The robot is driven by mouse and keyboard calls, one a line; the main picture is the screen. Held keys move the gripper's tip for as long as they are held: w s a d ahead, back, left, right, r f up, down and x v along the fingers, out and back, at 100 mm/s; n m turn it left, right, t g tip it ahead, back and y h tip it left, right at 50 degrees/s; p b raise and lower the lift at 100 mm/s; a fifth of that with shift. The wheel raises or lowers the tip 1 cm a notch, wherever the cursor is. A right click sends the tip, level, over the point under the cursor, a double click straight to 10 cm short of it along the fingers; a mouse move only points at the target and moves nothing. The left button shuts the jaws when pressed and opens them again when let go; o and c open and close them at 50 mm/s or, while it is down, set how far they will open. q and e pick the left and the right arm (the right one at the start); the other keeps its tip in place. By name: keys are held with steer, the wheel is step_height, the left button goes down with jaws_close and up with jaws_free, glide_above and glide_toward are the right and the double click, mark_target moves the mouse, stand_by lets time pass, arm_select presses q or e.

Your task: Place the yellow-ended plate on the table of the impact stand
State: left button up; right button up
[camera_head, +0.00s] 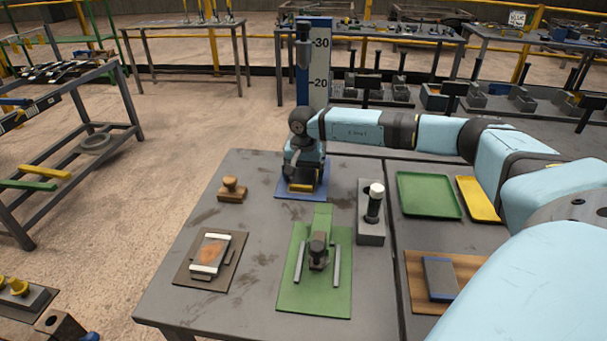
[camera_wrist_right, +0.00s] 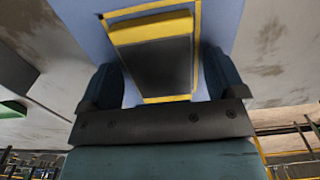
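The impact stand (camera_head: 315,65) is a tall blue column with a scale showing 20 and 30, above a blue base (camera_head: 287,191) at the back of the table. The yellow-ended plate (camera_head: 300,187) lies on that base. In the right wrist view, the dark plate (camera_wrist_right: 160,65) lies inside a yellow outline, its yellow end at the top. My right gripper (camera_head: 301,177) points down over the plate. In the right wrist view, its fingers (camera_wrist_right: 163,85) stand apart on either side of the plate, seemingly open. My left gripper is not in view.
A wooden stamp (camera_head: 232,189), a grey block with a white-topped cylinder (camera_head: 371,232), and a green mat (camera_head: 318,296) with a fixture surround the stand. A white-ended orange plate (camera_head: 210,255) and a blue-edged plate (camera_head: 440,278) lie nearer. Green (camera_head: 428,194) and yellow (camera_head: 479,198) trays lie right.

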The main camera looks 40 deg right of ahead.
mark_target(304, 177)
step_height(304, 177, up, 8)
steer(key=shift+f+p, duration=0.1)
steer(key=shift+p, duration=0.2)
stand_by(0.3)
stand_by(0.5)
